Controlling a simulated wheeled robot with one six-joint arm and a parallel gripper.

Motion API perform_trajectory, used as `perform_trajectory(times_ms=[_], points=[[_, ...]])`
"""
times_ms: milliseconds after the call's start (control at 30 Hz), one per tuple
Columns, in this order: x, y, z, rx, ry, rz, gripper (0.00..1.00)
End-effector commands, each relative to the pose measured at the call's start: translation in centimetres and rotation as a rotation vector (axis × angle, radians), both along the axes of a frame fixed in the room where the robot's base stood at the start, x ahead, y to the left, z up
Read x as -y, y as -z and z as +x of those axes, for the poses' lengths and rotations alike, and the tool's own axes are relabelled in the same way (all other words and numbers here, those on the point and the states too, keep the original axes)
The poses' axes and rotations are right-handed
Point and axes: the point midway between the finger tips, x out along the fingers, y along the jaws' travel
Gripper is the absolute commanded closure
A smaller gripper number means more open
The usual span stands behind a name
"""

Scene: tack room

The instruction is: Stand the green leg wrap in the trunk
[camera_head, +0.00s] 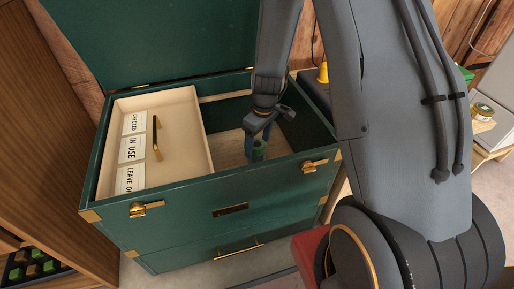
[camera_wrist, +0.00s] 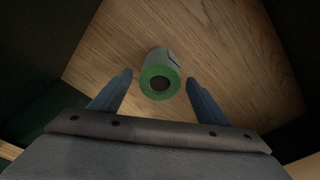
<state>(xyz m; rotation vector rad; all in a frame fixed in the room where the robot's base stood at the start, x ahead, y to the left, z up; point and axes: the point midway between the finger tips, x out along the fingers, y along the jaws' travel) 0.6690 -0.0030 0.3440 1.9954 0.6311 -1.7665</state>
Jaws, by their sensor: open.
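The green leg wrap (camera_wrist: 160,75) stands on the wooden floor inside the trunk, its round end with a dark hole facing up in the wrist view. It also shows in the head view (camera_head: 259,149), just below my gripper. My gripper (camera_wrist: 161,88) is open, with a blue finger on each side of the wrap and visible gaps between. The dark green trunk (camera_head: 200,194) has its lid raised. The fingers point down into its open right compartment, and its front wall hides part of the view there.
A cream tray (camera_head: 191,131) with label cards (camera_head: 133,149) and a brass handle fills the trunk's left side. The trunk's walls enclose my gripper. A wooden cabinet (camera_head: 50,130) stands at the left, and a small table (camera_head: 493,137) at the right.

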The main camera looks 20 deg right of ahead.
Motion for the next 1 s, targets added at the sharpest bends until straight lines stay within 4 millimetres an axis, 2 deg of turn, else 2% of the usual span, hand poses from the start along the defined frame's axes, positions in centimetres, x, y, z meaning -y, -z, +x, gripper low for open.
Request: perform_trajectory(times_ms=[33,100,333,1000], points=[[0.1,-1.6,-0.2,0.001,0.0,0.0,0.31],[0.2,-2.9,-0.3,0.003,-0.001,-0.001,0.31],[0.4,-5.7,-0.5,0.001,-0.001,0.0,0.31],[0.4,-6.5,-0.8,0.001,0.007,0.0,0.31]])
